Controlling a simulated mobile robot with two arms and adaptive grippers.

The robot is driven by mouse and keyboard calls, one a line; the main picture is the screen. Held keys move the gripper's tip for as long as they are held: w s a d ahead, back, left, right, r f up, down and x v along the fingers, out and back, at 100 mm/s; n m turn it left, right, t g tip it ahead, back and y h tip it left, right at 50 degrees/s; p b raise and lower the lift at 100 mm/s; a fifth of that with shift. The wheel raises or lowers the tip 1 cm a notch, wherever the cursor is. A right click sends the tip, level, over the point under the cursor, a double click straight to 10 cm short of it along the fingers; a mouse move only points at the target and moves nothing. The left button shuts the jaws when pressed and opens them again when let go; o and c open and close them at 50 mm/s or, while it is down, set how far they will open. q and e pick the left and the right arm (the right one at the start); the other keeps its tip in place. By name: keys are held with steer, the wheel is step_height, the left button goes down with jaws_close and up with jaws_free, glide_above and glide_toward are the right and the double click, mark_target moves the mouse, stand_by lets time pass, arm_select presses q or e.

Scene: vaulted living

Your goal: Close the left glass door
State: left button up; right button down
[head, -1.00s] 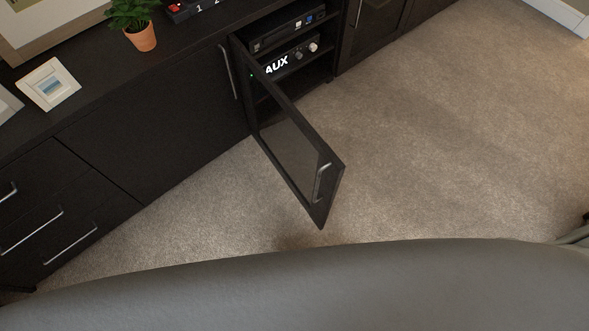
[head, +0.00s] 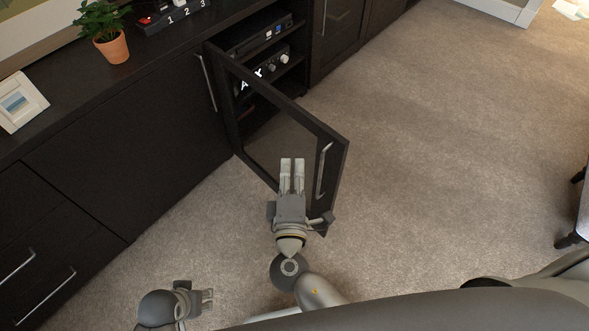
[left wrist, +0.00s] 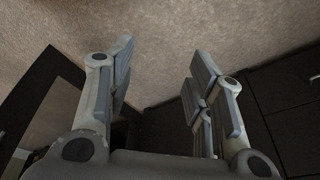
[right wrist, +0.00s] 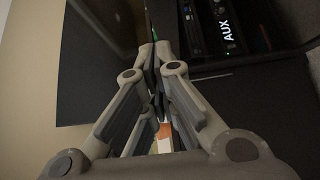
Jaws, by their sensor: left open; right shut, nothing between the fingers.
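The glass door (head: 297,113) has a dark frame and stands swung wide open from the dark cabinet, its free edge toward me. Its silver bar handle (head: 323,171) is near the free edge. My right gripper (head: 292,162) is shut and empty, in front of the lower pane just left of the handle; whether it touches the door I cannot tell. It fills the right wrist view (right wrist: 155,50), facing the cabinet. My left gripper (head: 210,301) is low at the left over the carpet, apart from the door. Its spread fingers show in the left wrist view (left wrist: 165,62).
The open compartment holds a black device (head: 262,36) and an AUX unit (head: 262,72). A potted plant (head: 113,47) and a white picture frame (head: 20,102) stand on the cabinet top. Open carpet (head: 440,130) lies right of the door. A dark table leg (head: 571,240) is at the right edge.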

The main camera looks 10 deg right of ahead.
glide_toward(305, 120)
steer(key=w+a, duration=0.2)
steer(key=w, duration=0.1)
arm_select(q)
steer(key=shift+s+f+p, duration=0.2)
steer(key=shift+f+p, duration=0.2)
steer(key=shift+f, duration=1.15)
arm_select(e)
steer(key=shift+w+d+r, duration=0.1)
steer(key=shift+w+d, duration=0.25)
steer(key=shift+d, duration=0.4)
steer(key=shift+w+d, duration=0.4)
steer(key=shift+d, duration=0.3)
